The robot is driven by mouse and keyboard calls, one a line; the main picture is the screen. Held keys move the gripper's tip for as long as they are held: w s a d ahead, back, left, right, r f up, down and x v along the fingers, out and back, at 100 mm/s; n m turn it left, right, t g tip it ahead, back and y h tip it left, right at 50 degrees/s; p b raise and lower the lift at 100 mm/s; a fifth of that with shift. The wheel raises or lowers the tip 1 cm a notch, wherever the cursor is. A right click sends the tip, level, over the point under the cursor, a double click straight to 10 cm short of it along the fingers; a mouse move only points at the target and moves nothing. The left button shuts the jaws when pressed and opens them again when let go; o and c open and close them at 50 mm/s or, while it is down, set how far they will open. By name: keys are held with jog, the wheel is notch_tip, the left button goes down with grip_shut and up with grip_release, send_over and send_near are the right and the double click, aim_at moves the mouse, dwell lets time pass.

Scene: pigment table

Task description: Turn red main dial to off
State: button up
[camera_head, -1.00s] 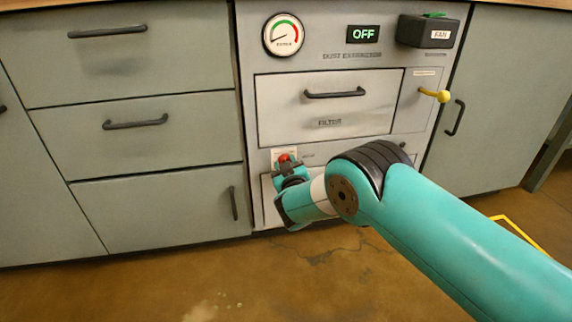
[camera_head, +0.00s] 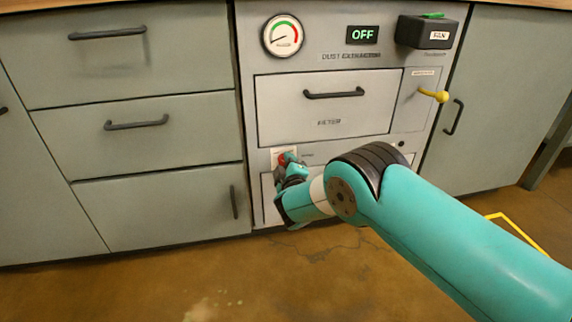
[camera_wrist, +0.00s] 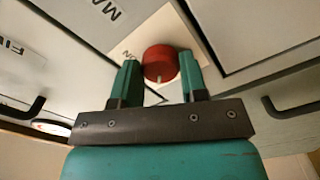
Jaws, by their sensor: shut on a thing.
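The red main dial (camera_wrist: 159,60) sits on a pale label plate (camera_wrist: 187,38) on the extractor front. In the wrist view my gripper (camera_wrist: 159,66) has one green finger on each side of the dial and is shut on it. A small pale mark shows on the dial's lower edge. In the head view the dial (camera_head: 283,157) shows as a bit of red above my tilted gripper (camera_head: 287,162). The display (camera_head: 363,35) reads OFF.
The filter drawer (camera_head: 325,110) with its dark handle is above the dial. A yellow knob (camera_head: 434,94) sticks out at the right. A black fan box (camera_head: 427,32) and a gauge (camera_head: 284,36) are higher up. The floor in front is clear.

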jog(key=shift+f, duration=0.1)
dwell(0.4)
jog(key=o, duration=0.9)
jog(key=shift+o, duration=0.2)
jog(key=shift+s, duration=0.1)
jog(key=p+v, duration=1.7)
jog(key=p, duration=0.2)
jog(key=shift+p, duration=0.4)
jog(key=shift+s, duration=0.15)
